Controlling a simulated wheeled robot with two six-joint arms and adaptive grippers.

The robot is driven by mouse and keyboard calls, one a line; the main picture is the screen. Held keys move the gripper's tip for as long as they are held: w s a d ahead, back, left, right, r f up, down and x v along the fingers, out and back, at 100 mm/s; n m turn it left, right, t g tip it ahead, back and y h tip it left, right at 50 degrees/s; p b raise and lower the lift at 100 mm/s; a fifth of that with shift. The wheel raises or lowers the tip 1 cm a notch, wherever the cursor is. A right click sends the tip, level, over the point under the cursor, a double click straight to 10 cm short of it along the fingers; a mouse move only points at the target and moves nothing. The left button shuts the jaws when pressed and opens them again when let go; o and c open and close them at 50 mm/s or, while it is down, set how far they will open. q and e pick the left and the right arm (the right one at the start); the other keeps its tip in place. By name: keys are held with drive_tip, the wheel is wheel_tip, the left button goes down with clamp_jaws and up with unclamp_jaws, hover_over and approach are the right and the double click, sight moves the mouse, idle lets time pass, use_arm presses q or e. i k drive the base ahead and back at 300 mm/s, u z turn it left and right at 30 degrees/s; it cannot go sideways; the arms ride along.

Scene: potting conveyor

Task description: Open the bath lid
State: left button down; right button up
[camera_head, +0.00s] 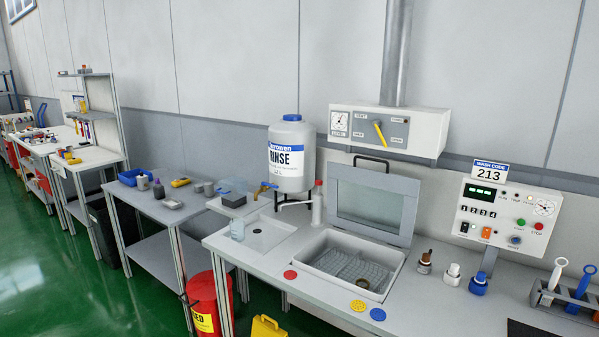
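The bath (326,262) is a white-rimmed basin set into the grey bench, with a mesh basket floor and a small round dark-rimmed item (362,284) inside. Its lid (371,207) is a grey frame with a clear window and a dark handle (370,161) on its top edge. The lid stands upright at the back of the bath, so the basin is uncovered. Neither of my grippers shows in the head view.
Red, yellow and blue discs (378,314) lie along the bench front. Bottles (478,284) and a control panel (506,216) stand right of the bath. A rinse tank (291,165) stands left behind it. A control box (388,131) hangs above the lid.

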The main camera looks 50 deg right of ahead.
sight(408, 186)
drive_tip(key=z, duration=0.25)
drive_tip(key=i, duration=1.05)
drive_tip(key=z, duration=1.4)
drive_tip(key=i, duration=0.8)
drive_tip(key=z, duration=0.9)
